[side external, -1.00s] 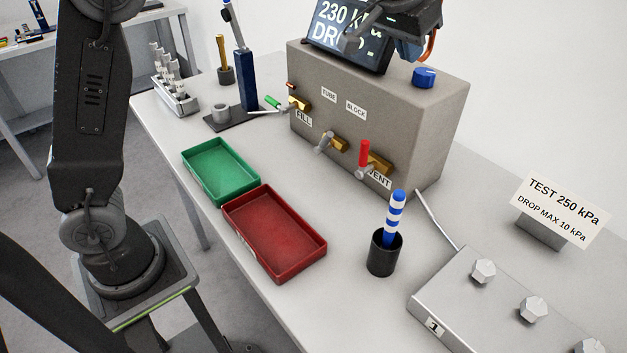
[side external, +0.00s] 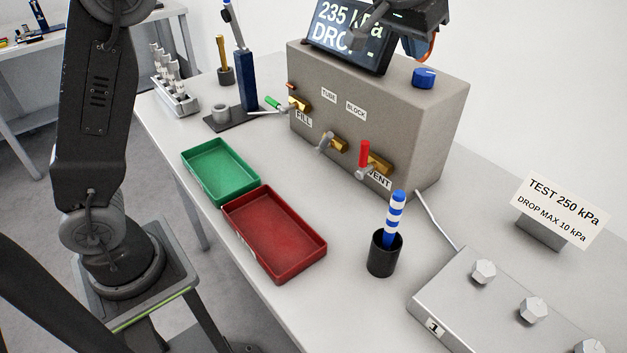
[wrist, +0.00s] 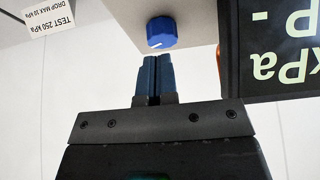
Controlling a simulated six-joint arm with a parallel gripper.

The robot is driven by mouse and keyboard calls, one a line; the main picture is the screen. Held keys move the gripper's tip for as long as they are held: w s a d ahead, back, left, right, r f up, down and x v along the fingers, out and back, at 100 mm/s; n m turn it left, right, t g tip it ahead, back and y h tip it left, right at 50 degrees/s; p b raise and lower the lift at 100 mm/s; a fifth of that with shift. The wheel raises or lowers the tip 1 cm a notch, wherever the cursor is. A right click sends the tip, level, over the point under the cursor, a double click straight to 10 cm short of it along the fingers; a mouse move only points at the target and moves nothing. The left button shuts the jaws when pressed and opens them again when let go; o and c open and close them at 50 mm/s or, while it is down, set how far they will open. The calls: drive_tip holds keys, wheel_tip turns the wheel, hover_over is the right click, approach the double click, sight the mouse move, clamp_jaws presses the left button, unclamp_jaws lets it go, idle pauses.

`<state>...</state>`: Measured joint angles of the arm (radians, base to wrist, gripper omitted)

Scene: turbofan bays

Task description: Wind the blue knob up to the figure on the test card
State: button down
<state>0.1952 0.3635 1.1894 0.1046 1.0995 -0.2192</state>
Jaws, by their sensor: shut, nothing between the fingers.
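The blue knob (side external: 424,78) sits on top of the grey box (side external: 335,130). It also shows in the wrist view (wrist: 162,33), with a white mark on its face. My gripper's blue fingers (wrist: 152,60) are shut together and empty, with their tips close to the knob's edge in the picture; I cannot tell whether they touch it. In the side view my wrist hangs above the box, and the fingertips are not clearly visible. The screen (side external: 347,35) reads 235 kPa, partly covered by my arm. The test card (side external: 560,209) reads TEST 250 kPa, DROP MAX 10 kPa.
The box front carries valves marked FILL and VENT, the latter with a red handle (side external: 364,153). A green tray (side external: 221,170), a red tray (side external: 275,234) and a black cup (side external: 384,254) with a striped blue-white stick stand in front. A metal block (side external: 500,300) lies at right.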

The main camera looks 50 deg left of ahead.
sight(409, 89)
drive_tip(key=shift+f, duration=2.55)
drive_tip(key=shift+a+f, duration=0.2)
drive_tip(key=shift+a, duration=0.1)
drive_tip(key=shift+s, duration=0.35)
drive_tip(key=shift+r, duration=0.15)
drive_tip(key=shift+d+r, duration=0.15)
drive_tip(key=shift+r, duration=2.95)
